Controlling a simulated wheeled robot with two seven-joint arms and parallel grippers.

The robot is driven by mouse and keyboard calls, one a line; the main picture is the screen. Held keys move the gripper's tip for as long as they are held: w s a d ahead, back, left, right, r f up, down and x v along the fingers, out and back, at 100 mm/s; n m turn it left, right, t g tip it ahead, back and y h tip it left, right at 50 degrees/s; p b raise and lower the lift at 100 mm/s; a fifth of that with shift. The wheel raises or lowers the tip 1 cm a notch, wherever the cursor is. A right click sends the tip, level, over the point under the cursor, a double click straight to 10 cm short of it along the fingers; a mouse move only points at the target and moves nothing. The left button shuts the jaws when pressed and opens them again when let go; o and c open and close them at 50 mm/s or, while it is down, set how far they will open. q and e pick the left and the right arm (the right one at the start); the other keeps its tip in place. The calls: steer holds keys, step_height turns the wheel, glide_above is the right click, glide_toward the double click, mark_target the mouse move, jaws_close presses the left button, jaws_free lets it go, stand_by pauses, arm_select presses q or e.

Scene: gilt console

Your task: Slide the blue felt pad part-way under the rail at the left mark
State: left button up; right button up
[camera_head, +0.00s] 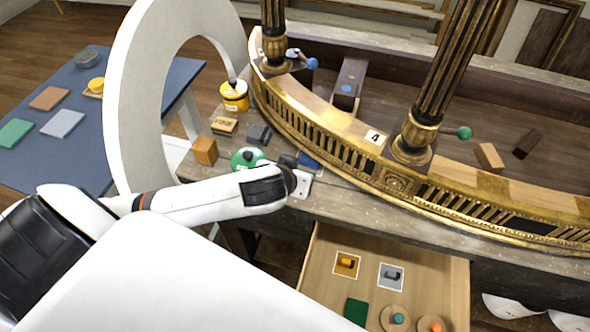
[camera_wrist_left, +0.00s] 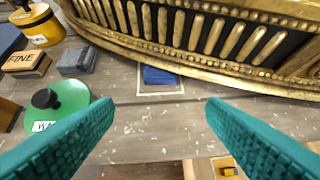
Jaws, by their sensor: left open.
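The blue felt pad (camera_wrist_left: 160,77) lies flat on the worn bench top inside a pale outlined mark (camera_wrist_left: 161,94). Its far edge meets the lower edge of the gilt rail (camera_wrist_left: 190,60); how much lies beneath is hidden. In the head view the pad (camera_head: 309,160) shows just past the end of my left arm. My left gripper (camera_wrist_left: 160,107) is open and empty, its two teal fingers spread on the near side of the pad, apart from it. In the head view its fingers are hidden. My right gripper is not in view.
Left of the pad are a green round weight (camera_wrist_left: 68,112), a grey block (camera_wrist_left: 77,61), a FINE block (camera_wrist_left: 27,64) and a yellow pot (camera_wrist_left: 38,25). An open drawer (camera_head: 364,298) is below. Gilt columns (camera_head: 430,90) rise from the rail. A white ring (camera_head: 150,90) stands left.

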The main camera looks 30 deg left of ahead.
mark_target(308, 165)
arm_select(q)
steer(key=shift+w+f, duration=0.1)
steer(key=p+x, duration=0.1)
steer(key=x, duration=1.1)
steer(key=c, duration=0.7)
steer(key=o, duration=1)
steer(key=shift+d, duration=0.1)
steer(key=b+v, duration=0.1)
steer(key=v, duration=1.1)
